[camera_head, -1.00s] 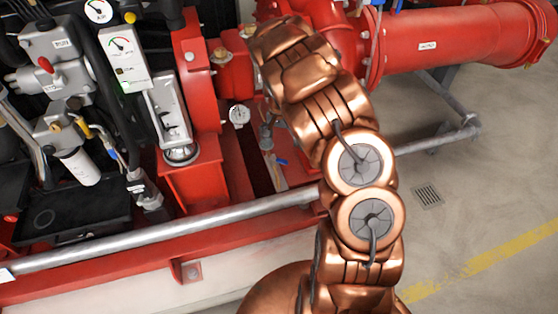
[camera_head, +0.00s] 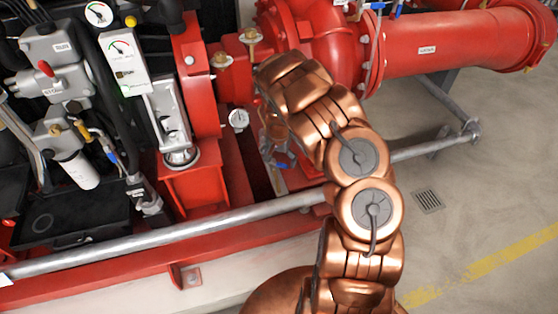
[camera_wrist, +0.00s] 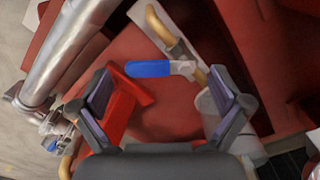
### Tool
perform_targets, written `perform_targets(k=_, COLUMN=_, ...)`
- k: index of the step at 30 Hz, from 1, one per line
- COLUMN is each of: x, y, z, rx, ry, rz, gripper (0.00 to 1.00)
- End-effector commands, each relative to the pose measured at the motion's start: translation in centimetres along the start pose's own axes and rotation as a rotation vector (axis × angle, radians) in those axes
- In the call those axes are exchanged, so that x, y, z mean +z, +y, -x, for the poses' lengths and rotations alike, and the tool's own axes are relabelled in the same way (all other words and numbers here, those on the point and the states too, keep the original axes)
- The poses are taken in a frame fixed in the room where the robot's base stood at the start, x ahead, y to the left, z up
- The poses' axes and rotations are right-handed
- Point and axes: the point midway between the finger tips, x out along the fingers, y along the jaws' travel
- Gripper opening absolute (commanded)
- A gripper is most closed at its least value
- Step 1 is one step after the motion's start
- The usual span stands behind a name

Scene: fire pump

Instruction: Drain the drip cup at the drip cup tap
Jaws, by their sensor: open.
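The drip cup tap has a blue lever (camera_wrist: 148,68) on a pale metal valve body (camera_wrist: 184,69), with a brass pipe (camera_wrist: 157,24) running to it. My gripper (camera_wrist: 164,104) is open and empty in the wrist view. The lever lies ahead of the gap between its fingers, and I see no contact. A greyish, partly see-through shape, perhaps the drip cup, is partly hidden behind the right finger. In the head view, the blue lever (camera_head: 282,165) shows low beside the red pump base.
A grey rail (camera_head: 200,231) runs along the front of the red frame; it crosses the upper left of the wrist view (camera_wrist: 68,50). A small gauge (camera_head: 238,119) sits left of the tap. A large red pipe (camera_head: 430,50) stands at right, with open floor below it.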

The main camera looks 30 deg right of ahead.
Motion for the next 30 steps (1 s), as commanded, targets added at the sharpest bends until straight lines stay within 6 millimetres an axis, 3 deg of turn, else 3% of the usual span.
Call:
perform_targets(k=8, x=-0.02, y=-0.01, z=-0.18, rx=0.0, ry=0.001, rz=0.0, gripper=1.0)
perform_targets(k=30, x=0.02, y=-0.03, z=-0.23, rx=0.0, ry=0.0, rz=0.0, gripper=0.23)
